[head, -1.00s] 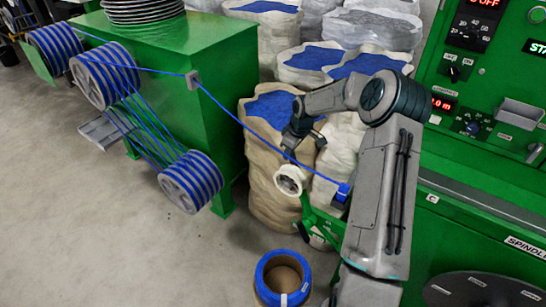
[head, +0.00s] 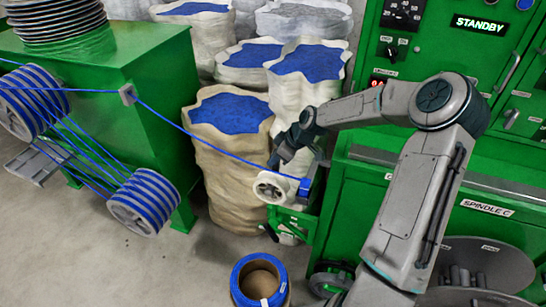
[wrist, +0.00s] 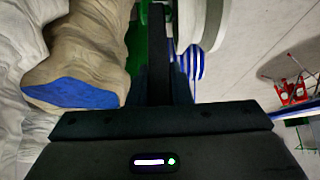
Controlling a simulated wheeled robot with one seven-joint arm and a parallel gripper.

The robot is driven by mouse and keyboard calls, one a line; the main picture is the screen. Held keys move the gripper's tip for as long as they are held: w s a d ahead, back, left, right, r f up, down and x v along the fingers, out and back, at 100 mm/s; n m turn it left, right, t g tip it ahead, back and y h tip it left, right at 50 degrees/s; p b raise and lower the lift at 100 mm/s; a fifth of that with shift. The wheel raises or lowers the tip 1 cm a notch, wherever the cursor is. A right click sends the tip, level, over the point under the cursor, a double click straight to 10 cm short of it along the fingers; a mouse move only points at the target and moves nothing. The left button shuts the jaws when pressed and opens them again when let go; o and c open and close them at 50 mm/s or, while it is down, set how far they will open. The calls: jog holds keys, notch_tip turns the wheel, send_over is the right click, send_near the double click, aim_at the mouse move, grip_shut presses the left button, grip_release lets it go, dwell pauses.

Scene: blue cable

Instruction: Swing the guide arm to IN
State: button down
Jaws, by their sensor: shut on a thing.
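The guide arm (head: 288,217) is a green bar on the front of the green machine, with a white pulley wheel (head: 270,187) at its end. The blue cable (head: 215,138) runs down to the wheel and a small blue block (head: 305,187) beside it. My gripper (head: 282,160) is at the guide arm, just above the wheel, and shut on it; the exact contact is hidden. In the wrist view the dark fingers (wrist: 171,75) are close together, with the white wheel (wrist: 205,22) right beside them. I see no IN mark.
Sacks of blue granules (head: 230,115) stand close behind my gripper. A green cabinet with cable spools (head: 145,200) is at left. A blue-rimmed cardboard reel (head: 258,283) is on the floor below. The control panel (head: 480,25) at right reads STANDBY. Open floor lies at lower left.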

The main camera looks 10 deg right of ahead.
jog(key=shift+d, duration=0.25)
jog(key=c, duration=1.4)
grip_release()
jog(key=shift+d, duration=0.1)
jog(key=shift+o, duration=0.4)
jog(key=shift+d, duration=0.15)
jog(key=shift+a, duration=0.2)
jog(key=b+v, duration=0.1)
jog(key=v, duration=1.2)
jog(key=shift+s+d+r, duration=0.15)
jog(key=shift+d+r, duration=0.15)
jog(key=shift+a, duration=0.1)
